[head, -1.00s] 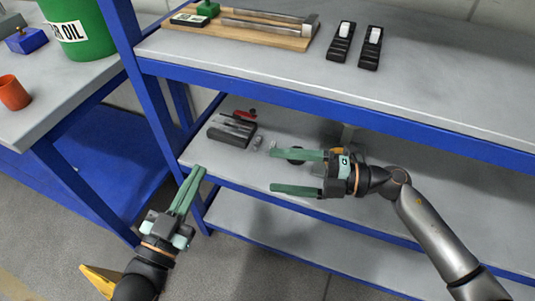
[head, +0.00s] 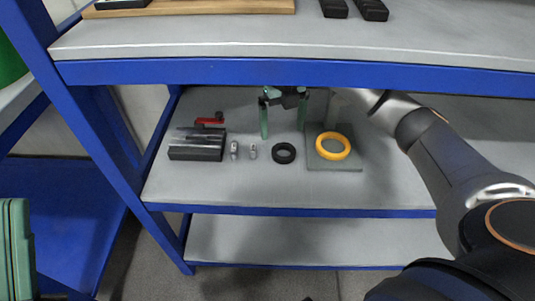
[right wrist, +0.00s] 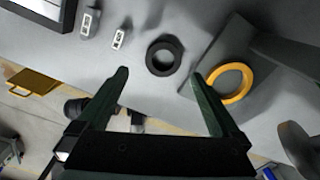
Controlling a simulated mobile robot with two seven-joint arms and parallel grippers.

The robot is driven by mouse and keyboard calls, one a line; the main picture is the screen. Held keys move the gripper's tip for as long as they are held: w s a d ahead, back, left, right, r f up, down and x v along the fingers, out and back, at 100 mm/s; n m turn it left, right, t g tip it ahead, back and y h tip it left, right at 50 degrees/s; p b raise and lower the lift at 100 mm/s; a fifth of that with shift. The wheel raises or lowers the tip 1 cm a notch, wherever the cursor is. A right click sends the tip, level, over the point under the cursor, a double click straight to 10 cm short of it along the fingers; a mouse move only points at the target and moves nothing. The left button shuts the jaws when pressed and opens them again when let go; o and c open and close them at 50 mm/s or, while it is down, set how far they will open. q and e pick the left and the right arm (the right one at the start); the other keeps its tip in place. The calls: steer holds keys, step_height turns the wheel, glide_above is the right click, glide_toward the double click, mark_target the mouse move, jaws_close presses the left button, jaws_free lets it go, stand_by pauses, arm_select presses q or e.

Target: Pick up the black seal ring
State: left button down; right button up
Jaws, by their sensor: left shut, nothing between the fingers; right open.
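The black seal ring (head: 283,153) lies flat on the middle shelf, between two small metal parts and a yellow ring. It also shows in the right wrist view (right wrist: 164,55), beyond the fingertips and roughly between their lines. My right gripper (head: 284,136) is open and empty, with its green fingers pointing down on either side of the ring in the head view. The fingers also show in the right wrist view (right wrist: 160,75); the ring is not between them. My left gripper (head: 16,205) is shut at the lower left edge, far from the ring, and only partly in view.
The yellow ring (head: 333,145) lies on a grey plate (head: 350,165) right of the seal ring. Small metal parts (head: 234,150) and a dark block (head: 196,146) stand left. The upper shelf's blue edge (head: 300,71) runs above my right gripper.

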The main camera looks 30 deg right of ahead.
mark_target(284, 155)
steer(key=f+b, duration=0.1)
steer(key=f, duration=0.4)
steer(key=f+b, duration=0.1)
steer(key=f, duration=0.1)
steer(key=shift+s+d+f+b, duration=0.2)
steer(key=shift+s+d+b, duration=0.05)
steer(key=shift+b, duration=0.05)
steer(key=shift+r, duration=0.1)
steer(key=c, duration=1.3)
